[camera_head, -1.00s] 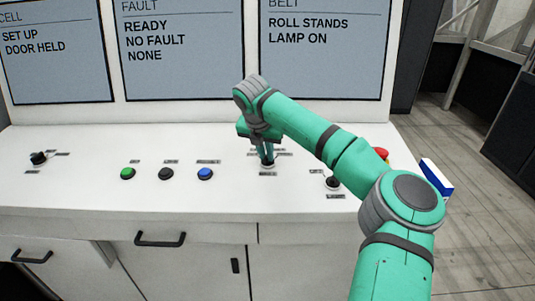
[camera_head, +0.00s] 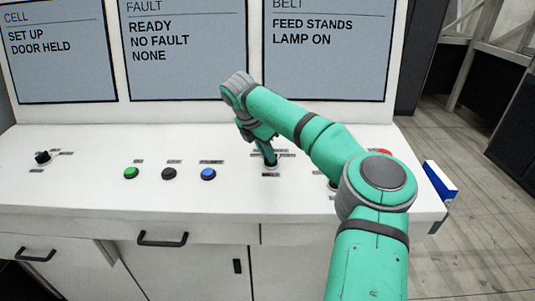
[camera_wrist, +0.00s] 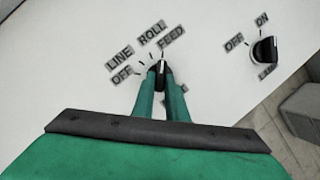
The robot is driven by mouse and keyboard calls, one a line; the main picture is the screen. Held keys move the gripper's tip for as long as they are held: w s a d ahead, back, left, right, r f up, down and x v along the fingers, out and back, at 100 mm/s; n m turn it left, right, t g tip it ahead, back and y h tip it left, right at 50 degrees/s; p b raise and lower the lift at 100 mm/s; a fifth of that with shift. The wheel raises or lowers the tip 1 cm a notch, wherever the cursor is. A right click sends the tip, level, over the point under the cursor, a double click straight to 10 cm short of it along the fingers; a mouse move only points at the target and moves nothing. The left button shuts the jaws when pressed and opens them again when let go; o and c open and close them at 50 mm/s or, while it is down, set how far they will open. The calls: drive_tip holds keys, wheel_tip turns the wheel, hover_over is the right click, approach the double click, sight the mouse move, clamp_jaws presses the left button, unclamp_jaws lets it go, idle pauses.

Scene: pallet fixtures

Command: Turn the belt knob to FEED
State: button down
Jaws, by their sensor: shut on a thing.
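The belt knob (camera_wrist: 161,70) is a dark knob on the white desk top, between my fingertips in the wrist view. Labels OFF, LINE, ROLL and FEED (camera_wrist: 172,38) fan around it, and its pointer faces up toward the FEED side. My gripper (camera_wrist: 162,82) is shut on the knob. In the head view my gripper (camera_head: 270,160) reaches down to the knob and hides most of it. The belt screen (camera_head: 325,50) reads FEED STANDS, LAMP ON.
A lamp knob (camera_wrist: 264,50) with OFF and ON labels stands right of the belt knob. Green (camera_head: 131,173), black (camera_head: 169,174) and blue (camera_head: 208,174) buttons lie to the left. A red button (camera_head: 384,153) is partly behind my arm. Another black knob (camera_head: 43,157) is far left.

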drive_tip(key=shift+w+r, duration=0.1)
drive_tip(key=shift+r, duration=0.1)
drive_tip(key=c, duration=1.8)
unclamp_jaws()
drive_tip(key=shift+f, duration=0.1)
drive_tip(key=shift+o, duration=0.2)
drive_tip(key=v, duration=1)
drive_tip(key=shift+r, duration=0.4)
